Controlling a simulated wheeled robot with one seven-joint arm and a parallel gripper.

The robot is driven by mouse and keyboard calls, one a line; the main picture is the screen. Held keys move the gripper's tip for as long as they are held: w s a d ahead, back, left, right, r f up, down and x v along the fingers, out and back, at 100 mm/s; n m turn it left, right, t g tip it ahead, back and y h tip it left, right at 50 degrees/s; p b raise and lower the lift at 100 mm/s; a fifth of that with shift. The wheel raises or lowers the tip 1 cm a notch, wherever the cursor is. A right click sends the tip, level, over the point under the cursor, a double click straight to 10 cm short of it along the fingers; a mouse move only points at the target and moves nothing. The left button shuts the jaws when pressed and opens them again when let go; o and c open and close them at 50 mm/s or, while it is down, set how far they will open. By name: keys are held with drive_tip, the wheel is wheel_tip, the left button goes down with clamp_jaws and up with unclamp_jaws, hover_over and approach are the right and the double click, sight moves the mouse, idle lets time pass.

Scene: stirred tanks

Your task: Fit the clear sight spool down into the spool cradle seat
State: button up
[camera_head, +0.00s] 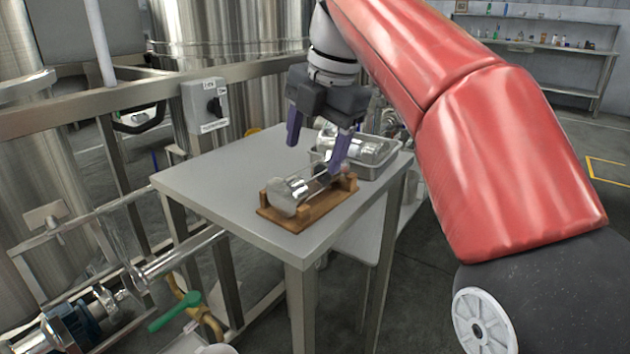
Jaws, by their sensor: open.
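The clear sight spool (294,193) lies lengthwise over the wooden spool cradle (306,219) near the front of the steel table. Its rounded metal end faces the front left, and its clear tube runs back to the right between the cradle's wooden blocks. I cannot tell from here whether it is fully down in the seat. My gripper (313,157) is open, with its purple fingers apart and pointing down above the spool. The right finger overlaps the spool's far end in the picture; I cannot tell whether they touch.
A metal tray (381,172) holding shiny cylindrical parts stands behind the cradle at the table's right. The table (205,184) is bare to the left. A rail with a grey switch box (205,105) runs behind the table. Pipes and a green-handled valve (176,312) are at lower left.

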sight(310, 172)
drive_tip(key=x, duration=0.3)
drive_tip(key=b+x, duration=0.1)
drive_tip(key=x, duration=0.2)
drive_tip(key=shift+s+f, duration=0.1)
drive_tip(key=shift+s, duration=0.1)
drive_tip(key=c, duration=1.4)
drive_tip(key=shift+o, duration=0.2)
